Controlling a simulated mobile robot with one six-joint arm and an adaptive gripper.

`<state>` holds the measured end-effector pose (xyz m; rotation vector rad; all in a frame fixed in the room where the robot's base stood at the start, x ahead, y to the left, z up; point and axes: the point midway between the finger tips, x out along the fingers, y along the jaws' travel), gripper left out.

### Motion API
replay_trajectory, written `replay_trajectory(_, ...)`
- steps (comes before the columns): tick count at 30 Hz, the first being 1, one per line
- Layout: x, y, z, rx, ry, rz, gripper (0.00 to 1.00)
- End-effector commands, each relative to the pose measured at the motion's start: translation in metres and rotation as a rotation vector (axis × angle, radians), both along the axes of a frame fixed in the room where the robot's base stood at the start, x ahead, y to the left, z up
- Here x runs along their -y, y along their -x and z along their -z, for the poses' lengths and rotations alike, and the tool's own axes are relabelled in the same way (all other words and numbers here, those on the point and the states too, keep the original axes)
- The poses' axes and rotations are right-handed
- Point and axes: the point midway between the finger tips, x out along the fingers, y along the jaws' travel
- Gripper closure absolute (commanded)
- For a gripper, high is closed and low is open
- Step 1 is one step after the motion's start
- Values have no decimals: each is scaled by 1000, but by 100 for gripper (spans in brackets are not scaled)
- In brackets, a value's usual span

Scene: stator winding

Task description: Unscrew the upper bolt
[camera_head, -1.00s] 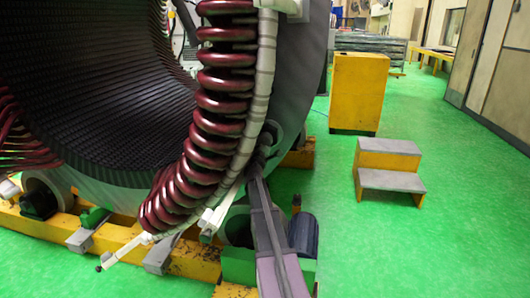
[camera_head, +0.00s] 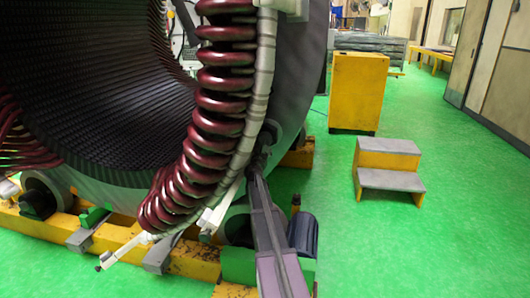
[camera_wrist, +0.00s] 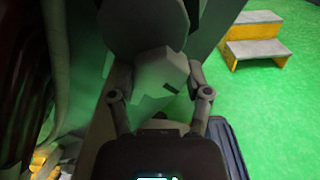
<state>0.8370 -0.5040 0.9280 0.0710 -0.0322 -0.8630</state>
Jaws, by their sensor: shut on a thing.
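My gripper (camera_wrist: 155,85) is at the lower right rim of the big stator, beside the coil ends. In the wrist view its two fingers stand on either side of a pale grey, block-shaped piece (camera_wrist: 160,72) with a dark slot and are shut on it. I cannot tell for sure whether this piece is the upper bolt. In the head view the gripper (camera_head: 257,160) is small and dark against the stator's rim (camera_head: 300,80), and its grip is hidden there. No other bolt can be made out clearly.
Dark red coils (camera_head: 215,130) and a pale wrapped ring (camera_head: 257,95) lie just left of my gripper. A yellow support frame (camera_head: 190,262) is below. A yellow step (camera_head: 390,170) and yellow cabinet (camera_head: 357,92) stand to the right, with clear green floor beyond.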

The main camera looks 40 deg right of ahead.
Motion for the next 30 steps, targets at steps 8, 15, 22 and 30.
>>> replay_trajectory(8,-1,2,0,-154,131,-1,84)
replay_trajectory(15,-1,2,0,-223,191,-2,84)
replay_trajectory(22,-1,2,0,-240,205,-2,84)
replay_trajectory(30,0,2,0,-239,205,-2,34)
